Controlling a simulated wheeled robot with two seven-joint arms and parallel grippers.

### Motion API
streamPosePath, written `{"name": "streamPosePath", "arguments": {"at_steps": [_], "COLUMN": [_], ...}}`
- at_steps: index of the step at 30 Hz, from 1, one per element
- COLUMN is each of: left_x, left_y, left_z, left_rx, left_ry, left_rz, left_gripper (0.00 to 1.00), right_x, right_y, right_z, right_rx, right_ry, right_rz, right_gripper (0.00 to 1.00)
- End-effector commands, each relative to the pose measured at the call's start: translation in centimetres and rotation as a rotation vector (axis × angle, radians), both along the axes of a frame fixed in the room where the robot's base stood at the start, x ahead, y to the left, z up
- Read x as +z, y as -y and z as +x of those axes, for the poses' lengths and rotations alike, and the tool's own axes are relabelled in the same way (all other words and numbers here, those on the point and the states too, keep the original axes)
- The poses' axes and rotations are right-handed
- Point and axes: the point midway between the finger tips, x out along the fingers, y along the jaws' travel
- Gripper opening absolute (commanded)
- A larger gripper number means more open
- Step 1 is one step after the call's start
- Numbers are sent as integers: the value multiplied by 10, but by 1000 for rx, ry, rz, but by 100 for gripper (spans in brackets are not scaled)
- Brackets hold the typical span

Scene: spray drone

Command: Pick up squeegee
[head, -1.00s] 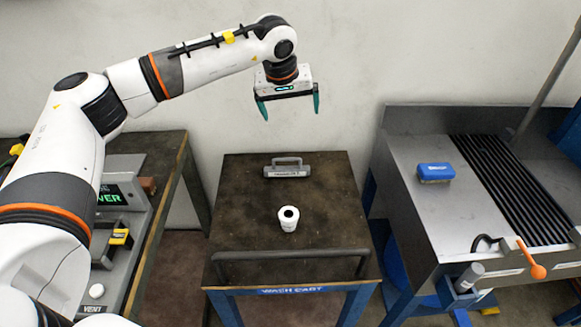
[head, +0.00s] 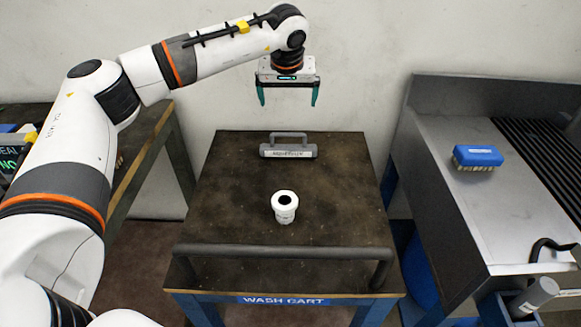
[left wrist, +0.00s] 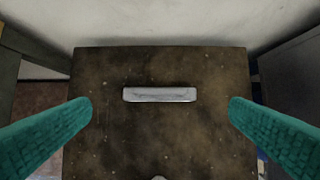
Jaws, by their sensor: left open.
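The squeegee (head: 289,148) is a grey bar with a label and a raised loop handle. It lies near the back edge of the dark wash cart top (head: 235,215). In the left wrist view the squeegee (left wrist: 160,95) shows from above, centred between the fingers. My left gripper (head: 288,98) is open and empty, pointing down above the squeegee and clear of it. Its teal fingers also show at both sides of the left wrist view (left wrist: 160,112). My right gripper is not in view.
A white cup-like part (head: 285,208) with a dark opening stands on the cart in front of the squeegee. A dark rail (head: 270,253) runs along the cart's front. A metal sink bench (head: 440,165) with a blue brush (head: 478,157) stands at the right. A wall is behind.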

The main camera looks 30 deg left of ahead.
Motion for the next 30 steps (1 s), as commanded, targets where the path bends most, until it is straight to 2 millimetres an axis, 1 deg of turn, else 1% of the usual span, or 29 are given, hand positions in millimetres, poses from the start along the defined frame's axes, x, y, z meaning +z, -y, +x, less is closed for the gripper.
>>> {"name": "streamPosePath", "arguments": {"at_steps": [1, 3, 8, 11, 15, 18, 25, 30], "left_x": [-22, -29, -38, -50, -74, -87, -103, -129], "left_y": [0, 0, 0, -3, -7, -9, -12, -15], "left_z": [0, 0, 2, 6, 15, 20, 24, 29], "left_rx": [0, 0, 0, 0, 1, 1, 0, -1], "left_ry": [1, 1, 0, -2, -2, -2, 0, -1], "left_rz": [0, 0, 0, 0, 0, -1, 0, 1], "left_gripper": [100, 100, 100, 100, 100, 100, 100, 100], "right_x": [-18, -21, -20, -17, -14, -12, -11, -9], "right_y": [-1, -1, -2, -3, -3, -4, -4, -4], "right_z": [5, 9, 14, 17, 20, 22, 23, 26], "right_rx": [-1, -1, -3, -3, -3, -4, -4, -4], "right_ry": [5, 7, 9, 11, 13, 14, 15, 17], "right_rz": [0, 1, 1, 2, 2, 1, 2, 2], "right_gripper": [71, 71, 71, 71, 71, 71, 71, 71]}}
